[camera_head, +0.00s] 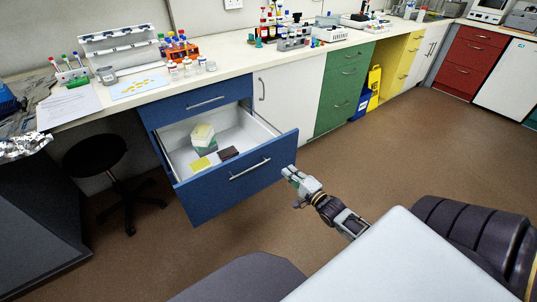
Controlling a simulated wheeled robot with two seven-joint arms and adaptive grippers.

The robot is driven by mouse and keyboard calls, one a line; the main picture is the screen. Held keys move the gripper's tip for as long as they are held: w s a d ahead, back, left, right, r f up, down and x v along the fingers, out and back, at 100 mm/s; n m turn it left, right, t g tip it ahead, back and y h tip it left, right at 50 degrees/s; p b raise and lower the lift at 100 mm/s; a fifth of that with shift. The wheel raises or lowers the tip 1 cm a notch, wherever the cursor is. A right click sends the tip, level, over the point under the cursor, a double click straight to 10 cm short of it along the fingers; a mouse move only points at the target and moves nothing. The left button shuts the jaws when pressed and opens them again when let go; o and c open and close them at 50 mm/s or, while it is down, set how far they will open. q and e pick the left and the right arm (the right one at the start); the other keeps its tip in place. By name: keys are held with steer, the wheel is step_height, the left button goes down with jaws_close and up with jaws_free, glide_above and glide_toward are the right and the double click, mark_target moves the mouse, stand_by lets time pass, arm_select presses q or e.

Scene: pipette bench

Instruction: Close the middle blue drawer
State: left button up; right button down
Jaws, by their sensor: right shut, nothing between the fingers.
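The middle blue drawer (215,193) is pulled well out below the bench, under a shut blue drawer (200,102). Its front has a horizontal metal handle (249,170). A white-green box (203,137), a yellow item (200,164) and a dark brown item (228,153) lie inside. My right gripper (290,175) is shut and empty, just right of the drawer front's right end. Whether it touches the front I cannot tell. My left gripper is not in view.
A black stool (95,155) stands left of the drawer. A white cabinet door (288,100) and green drawers (343,90) are to the right. The bench top (235,62) holds racks and bottles. The brown floor (420,130) in front is clear.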

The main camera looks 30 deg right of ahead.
steer(key=shift+w, duration=0.1)
steer(key=b, duration=0.2)
glide_toward(265, 149)
steer(key=shift+w+b, duration=0.65)
steer(key=shift+w, duration=2.6)
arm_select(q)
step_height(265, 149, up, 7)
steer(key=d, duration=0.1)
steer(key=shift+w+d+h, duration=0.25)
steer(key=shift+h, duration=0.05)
arm_select(e)
steer(key=shift+w, duration=0.25)
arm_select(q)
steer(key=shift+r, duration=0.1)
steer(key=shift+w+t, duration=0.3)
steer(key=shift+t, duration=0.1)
